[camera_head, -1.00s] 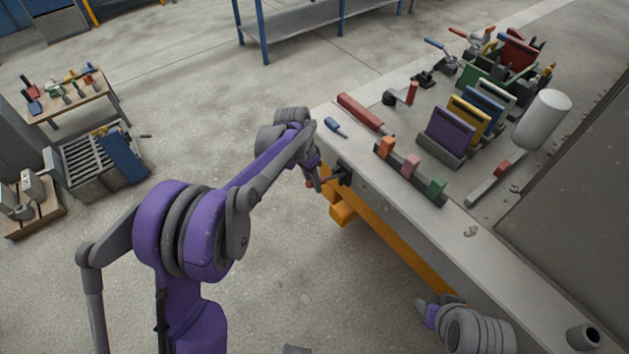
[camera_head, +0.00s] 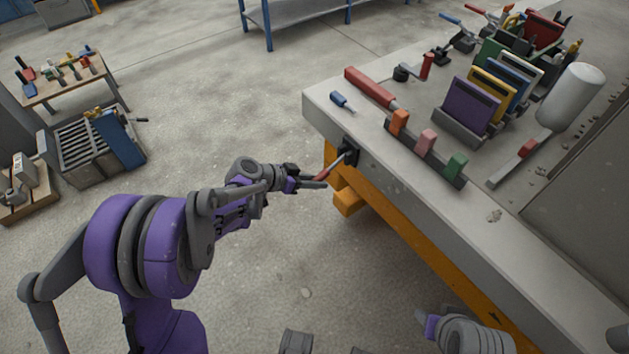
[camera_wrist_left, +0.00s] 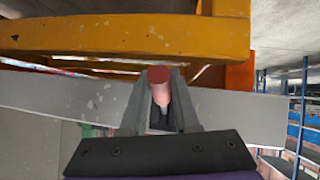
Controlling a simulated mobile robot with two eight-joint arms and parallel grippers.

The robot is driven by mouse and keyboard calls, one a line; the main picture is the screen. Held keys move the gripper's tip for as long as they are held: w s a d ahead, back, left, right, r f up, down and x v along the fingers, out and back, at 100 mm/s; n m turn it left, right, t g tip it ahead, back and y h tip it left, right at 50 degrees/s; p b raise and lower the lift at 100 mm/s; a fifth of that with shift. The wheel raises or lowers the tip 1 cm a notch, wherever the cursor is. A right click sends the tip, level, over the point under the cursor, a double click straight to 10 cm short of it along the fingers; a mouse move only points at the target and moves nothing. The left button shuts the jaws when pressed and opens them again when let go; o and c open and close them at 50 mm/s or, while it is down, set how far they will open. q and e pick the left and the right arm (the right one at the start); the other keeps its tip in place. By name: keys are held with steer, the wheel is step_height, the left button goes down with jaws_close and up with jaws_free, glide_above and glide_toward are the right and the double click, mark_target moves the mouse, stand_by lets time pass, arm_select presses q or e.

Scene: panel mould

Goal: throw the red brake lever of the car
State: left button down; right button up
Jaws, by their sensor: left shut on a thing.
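The red brake lever (camera_head: 330,170) sticks out from a black bracket (camera_head: 349,152) on the near side face of the grey car top. It points outward and down to the left in the head view. My left gripper (camera_head: 322,180) is shut on its red handle. In the left wrist view the red handle end (camera_wrist_left: 159,76) sits between the two fingers of the gripper (camera_wrist_left: 160,100). My right gripper (camera_head: 428,322) is at the bottom of the head view, apart from the car; its fingers do not show clearly.
The grey car top (camera_head: 400,190) carries a rack of coloured panels (camera_head: 468,106), a white cylinder (camera_head: 570,97), a red-handled bar (camera_head: 370,88) and orange, pink and green blocks. An orange frame (camera_head: 395,250) lies beneath. Open floor is to the left.

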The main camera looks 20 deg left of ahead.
arm_select(q)
steer(key=shift+w+d+f+t+h+b, duration=0.15)
steer(key=shift+w+f+t+h+b, duration=0.1)
steer(key=shift+f+t+h+b, duration=0.25)
steer(key=shift+f, duration=0.1)
steer(key=c, duration=0.7)
jaws_free()
steer(key=shift+o, duration=0.2)
steer(key=p+v, duration=0.1)
steer(key=v, duration=0.9)
steer(key=shift+s+r+p, duration=0.25)
steer(key=shift+p, duration=0.05)
